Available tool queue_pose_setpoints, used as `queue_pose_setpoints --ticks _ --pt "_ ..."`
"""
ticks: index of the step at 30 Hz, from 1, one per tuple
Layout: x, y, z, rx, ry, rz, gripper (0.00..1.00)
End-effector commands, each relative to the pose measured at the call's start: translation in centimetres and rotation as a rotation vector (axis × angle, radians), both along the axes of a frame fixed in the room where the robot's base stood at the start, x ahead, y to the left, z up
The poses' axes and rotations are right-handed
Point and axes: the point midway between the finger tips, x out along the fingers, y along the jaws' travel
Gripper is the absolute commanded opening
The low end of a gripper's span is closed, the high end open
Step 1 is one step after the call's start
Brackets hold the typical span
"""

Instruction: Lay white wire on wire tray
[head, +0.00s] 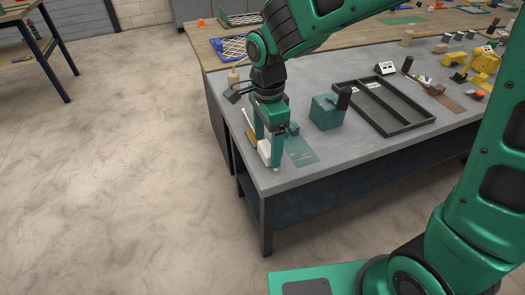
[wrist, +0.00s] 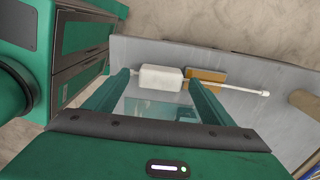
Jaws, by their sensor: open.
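My gripper (head: 268,151) points down at the near left corner of the grey table and is open. In the wrist view its two fingers (wrist: 157,80) stand apart, with a white block (wrist: 161,77) showing between them. A thin white rod (wrist: 246,91), probably the white wire, sticks out past the right finger and ends in a small knob. In the head view the rod (head: 247,118) is partly hidden by my gripper. I cannot tell whether the fingers touch anything. A black tray (head: 384,108) with two long compartments, likely the wire tray, lies further right on the table.
An orange-brown block (wrist: 205,75) lies beside the white one. A green box (head: 325,112) stands between my gripper and the black tray. A flat green translucent sheet (head: 299,151) lies right of my gripper. Yellow parts (head: 482,65) stand at the far right. The table's front strip is clear.

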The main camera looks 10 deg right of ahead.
Motion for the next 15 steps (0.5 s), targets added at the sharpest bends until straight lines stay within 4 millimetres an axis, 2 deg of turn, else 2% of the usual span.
queue_pose_setpoints --ticks 4,5,10,12,15 --pt "0.01 -0.01 0.01 0.0 0.0 0.0 0.77" --pt "0.0 -0.01 0.01 0.0 0.0 0.0 0.72" --pt "0.02 -0.02 0.02 0.0 0.0 0.0 0.31" --pt "0.02 0.0 0.04 0.0 0.0 0.0 0.25" --pt "0.02 -0.01 0.04 0.0 0.0 0.0 0.25"
